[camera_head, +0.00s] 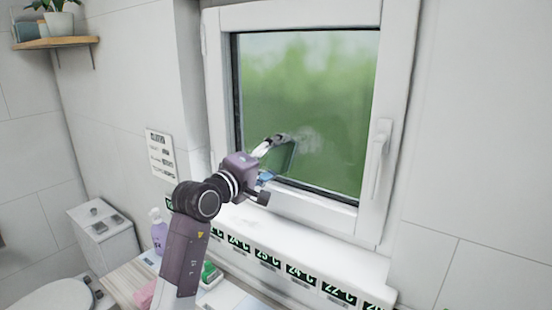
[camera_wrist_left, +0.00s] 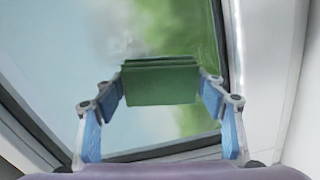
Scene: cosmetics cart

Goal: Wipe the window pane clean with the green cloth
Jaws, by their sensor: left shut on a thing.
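The green cloth (camera_wrist_left: 160,82) is folded and held between the fingers of my left gripper (camera_wrist_left: 162,90), which is shut on it. In the head view my left gripper (camera_head: 276,160) is at the lower left part of the window pane (camera_head: 320,85), and the cloth (camera_head: 286,158) shows there as a dark green patch. The cloth is at or very near the glass; I cannot tell whether it touches. The pane is hazy, with a whitish smear right of the gripper and blurred green behind. My right gripper is not in view.
The white window frame (camera_head: 399,70) has a handle (camera_head: 380,158) on its right side. Below it is a sill (camera_head: 310,243) with a temperature strip (camera_head: 268,259). A purple bottle (camera_head: 158,232) stands lower left, near a toilet (camera_head: 50,298). A plant shelf (camera_head: 56,43) hangs upper left.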

